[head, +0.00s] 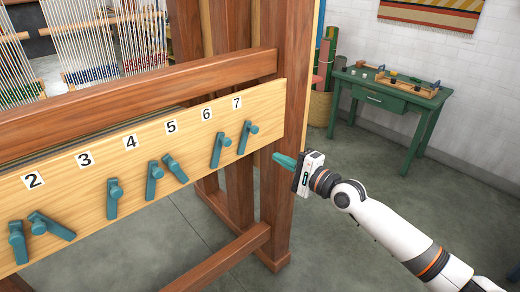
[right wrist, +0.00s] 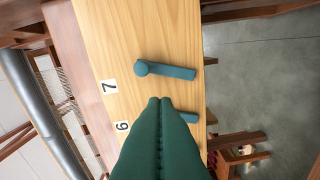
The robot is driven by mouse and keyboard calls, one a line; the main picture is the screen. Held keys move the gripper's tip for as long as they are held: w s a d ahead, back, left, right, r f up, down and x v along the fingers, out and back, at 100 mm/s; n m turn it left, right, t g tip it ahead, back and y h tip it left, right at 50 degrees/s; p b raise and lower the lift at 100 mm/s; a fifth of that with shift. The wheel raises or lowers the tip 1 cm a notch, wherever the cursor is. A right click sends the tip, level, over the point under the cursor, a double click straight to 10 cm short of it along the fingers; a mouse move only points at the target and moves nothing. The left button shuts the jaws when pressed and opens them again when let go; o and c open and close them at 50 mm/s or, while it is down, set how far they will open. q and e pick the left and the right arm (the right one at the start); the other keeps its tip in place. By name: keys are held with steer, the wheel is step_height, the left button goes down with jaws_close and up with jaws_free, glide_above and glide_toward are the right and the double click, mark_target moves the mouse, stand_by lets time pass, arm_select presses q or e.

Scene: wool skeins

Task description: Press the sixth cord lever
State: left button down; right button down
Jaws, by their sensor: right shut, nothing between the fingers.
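The sixth lever (head: 217,150) is a teal handle under the number 6 tile (head: 206,114) on the pale wooden board, hanging nearly straight down. In the right wrist view, the sixth lever (right wrist: 188,117) is mostly hidden behind my fingers, with only its end showing. My right gripper (head: 278,158) is shut and empty, just right of the board's right end and apart from the levers in the head view. In the right wrist view, my shut green fingertips (right wrist: 160,101) appear between the sixth and seventh levers. My left gripper is out of view.
The seventh lever (head: 247,138) hangs close to the right of the sixth. The fifth lever (head: 175,167) and the second lever (head: 52,227) are swung aside; the third (head: 112,199) and fourth (head: 153,182) hang down. A loom post (head: 283,200) stands near my gripper. A green table (head: 385,98) stands behind.

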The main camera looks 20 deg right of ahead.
mark_target(221, 154)
steer(key=shift+s+a+r, duration=0.1)
steer(key=shift+s+r, duration=0.05)
steer(key=shift+r, duration=0.4)
steer(key=w+a+p, duration=0.4)
steer(key=w+a, duration=0.4)
steer(key=shift+w+r, duration=0.15)
steer(key=shift+r, duration=0.25)
steer(key=shift+a+r, duration=0.1)
steer(key=shift+a, duration=0.05)
steer(key=shift+a+r+n+p, duration=0.15)
steer(key=shift+n+p, duration=0.15)
steer(key=shift+p, duration=0.25)
